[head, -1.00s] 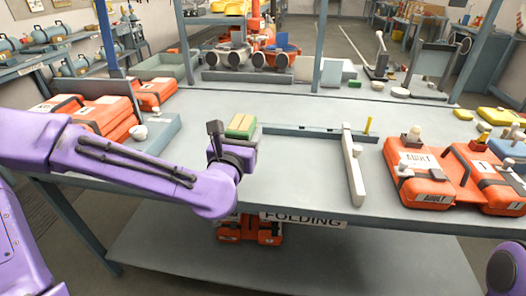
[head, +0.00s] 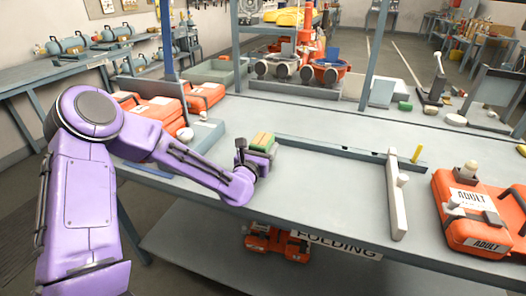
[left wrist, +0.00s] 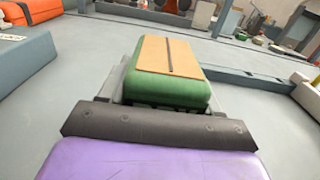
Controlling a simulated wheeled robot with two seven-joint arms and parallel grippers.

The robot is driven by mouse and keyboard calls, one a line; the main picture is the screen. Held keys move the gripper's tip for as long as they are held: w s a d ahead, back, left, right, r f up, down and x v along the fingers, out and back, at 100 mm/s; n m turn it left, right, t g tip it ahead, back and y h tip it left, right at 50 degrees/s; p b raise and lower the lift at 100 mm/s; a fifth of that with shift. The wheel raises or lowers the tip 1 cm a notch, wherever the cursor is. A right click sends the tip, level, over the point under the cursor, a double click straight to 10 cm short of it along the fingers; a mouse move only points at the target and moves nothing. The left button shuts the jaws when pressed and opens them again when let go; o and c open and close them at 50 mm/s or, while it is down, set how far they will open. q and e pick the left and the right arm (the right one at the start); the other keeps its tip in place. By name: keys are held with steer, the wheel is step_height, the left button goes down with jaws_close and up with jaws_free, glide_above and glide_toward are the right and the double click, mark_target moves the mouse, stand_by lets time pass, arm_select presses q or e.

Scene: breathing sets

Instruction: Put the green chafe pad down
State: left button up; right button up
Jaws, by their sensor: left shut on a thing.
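The green chafe pad (head: 262,141) has a tan top with a dark line along it. It also shows in the left wrist view (left wrist: 180,95), straight in front of the gripper. My left gripper (head: 257,151) is shut on the pad, above the grey table (head: 320,185) near its front edge. The fingertips are mostly hidden by the pad and the wrist. I cannot tell whether the pad touches the table. My right gripper is not in view.
Orange cases (head: 150,106) are at the left, and an orange ADULT case (head: 470,210) is at the right. The table between the pad and the bar is clear.

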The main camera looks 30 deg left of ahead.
arm_select(q)
steer(key=shift+w+f, duration=0.1)
steer(key=shift+f, duration=0.6)
steer(key=o, duration=1.4)
steer(key=shift+f, duration=0.1)
steer(key=shift+s+r, duration=0.2)
steer(key=b+v, duration=0.1)
steer(key=v, duration=1.1)
steer(key=shift+w+d, duration=0.1)
